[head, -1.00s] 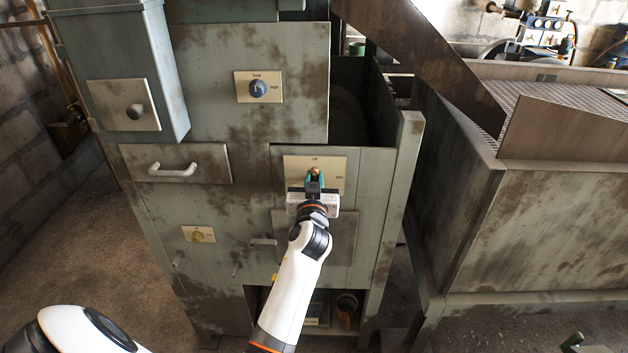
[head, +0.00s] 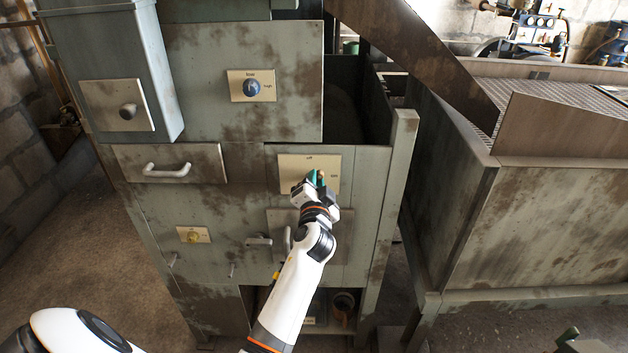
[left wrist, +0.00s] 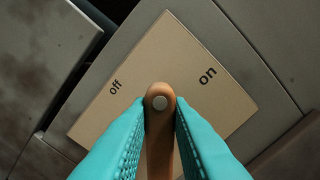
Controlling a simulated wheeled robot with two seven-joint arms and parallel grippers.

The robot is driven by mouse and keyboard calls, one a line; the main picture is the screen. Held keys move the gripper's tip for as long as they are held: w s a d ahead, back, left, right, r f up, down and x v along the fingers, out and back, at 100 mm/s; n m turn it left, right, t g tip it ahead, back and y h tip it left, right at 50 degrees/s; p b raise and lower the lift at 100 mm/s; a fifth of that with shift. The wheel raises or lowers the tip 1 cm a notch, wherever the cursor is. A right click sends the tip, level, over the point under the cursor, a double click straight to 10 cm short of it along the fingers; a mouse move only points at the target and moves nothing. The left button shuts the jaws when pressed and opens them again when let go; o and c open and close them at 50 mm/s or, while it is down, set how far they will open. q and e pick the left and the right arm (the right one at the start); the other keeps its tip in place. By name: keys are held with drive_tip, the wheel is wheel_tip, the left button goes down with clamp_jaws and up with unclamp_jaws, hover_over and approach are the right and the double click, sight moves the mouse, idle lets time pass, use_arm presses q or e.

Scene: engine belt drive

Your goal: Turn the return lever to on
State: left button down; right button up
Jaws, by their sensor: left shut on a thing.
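The return lever is a copper-brown bar with a round grey end, seen in the left wrist view (left wrist: 160,125). It stands out from a tan plate (left wrist: 225,100) marked "off" and "on". In the head view, the same plate (head: 292,167) is on the front of the green machine, with "off" at its top and "on" at its right. My left gripper (head: 317,178) is at this plate. Its teal fingers (left wrist: 160,128) are shut on the lever, one on each side. The lever's exact angle is hard to tell. My right gripper is out of view.
Above left is a blue knob (head: 252,87) on a low/high plate. A sloping chute (head: 425,55) and a large metal bin (head: 470,225) stand to the right.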

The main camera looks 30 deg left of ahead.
use_arm(q)
drive_tip(key=shift+w+d+f+m+p, duration=0.1)
drive_tip(key=shift+f+m+p, duration=0.1)
drive_tip(key=shift+m, duration=1.2)
drive_tip(key=shift+w+f+m+p, duration=0.1)
drive_tip(key=shift+f+m+p, duration=0.1)
drive_tip(key=shift+m, duration=1.2)
drive_tip(key=shift+d+f+m+p, duration=0.1)
drive_tip(key=shift+f+m+p, duration=0.1)
drive_tip(key=shift+m, duration=1.2)
drive_tip(key=c, duration=1.5)
unclamp_jaws()
drive_tip(key=shift+o, duration=0.9)
drive_tip(key=shift+a+f, duration=0.1)
drive_tip(key=shift+f, duration=0.05)
